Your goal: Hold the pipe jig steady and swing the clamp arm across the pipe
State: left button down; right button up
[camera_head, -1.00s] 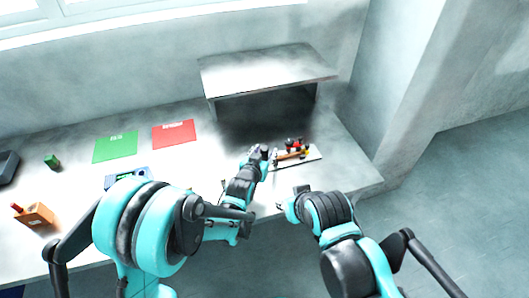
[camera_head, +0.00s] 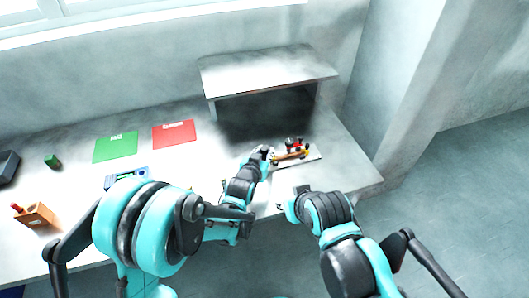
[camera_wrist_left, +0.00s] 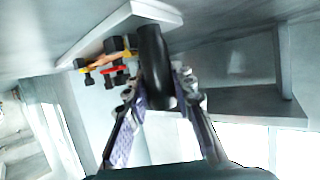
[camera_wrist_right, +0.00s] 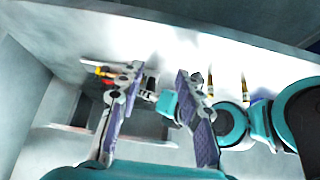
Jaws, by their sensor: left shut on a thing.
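The pipe jig (camera_head: 312,156) is a pale plate at the right end of the bench, carrying an orange-brown pipe (camera_head: 290,156) and a red clamp part (camera_head: 299,147) with black knobs. My left gripper (camera_head: 265,153) is at the plate's left end. In the left wrist view, its fingers (camera_wrist_left: 160,100) are shut on a black upright handle (camera_wrist_left: 153,55) joined to the plate (camera_wrist_left: 88,38). My right gripper (camera_head: 283,205) is nearer the bench's front edge, apart from the jig; in the right wrist view its fingers (camera_wrist_right: 155,95) are spread and empty. The clamp arm's exact angle is too small to tell.
A raised shelf (camera_head: 268,70) stands behind the jig. Green (camera_head: 116,147) and red (camera_head: 174,134) mats lie to the left.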

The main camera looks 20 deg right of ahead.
dwell(0.4)
jog(key=c, duration=0.5)
jog(key=shift+w+d+r, duration=0.1)
jog(key=shift+w+r, duration=0.1)
jog(key=shift+w, duration=0.05)
grip_shut()
jog(key=w+d+r+g, duration=0.1)
jog(key=w+d+r, duration=0.1)
jog(key=w+r, duration=0.4)
jog(key=w+d+f+g, duration=0.1)
jog(key=w+d, duration=0.5)
jog(key=w, duration=0.6)
jog(key=w+d+f+g, duration=0.1)
jog(key=w+d, duration=0.5)
jog(key=w, duration=0.5)
jog(key=shift+w+d+f, duration=0.15)
jog(key=shift+w+f, duration=0.05)
jog(key=shift+w, duration=0.2)
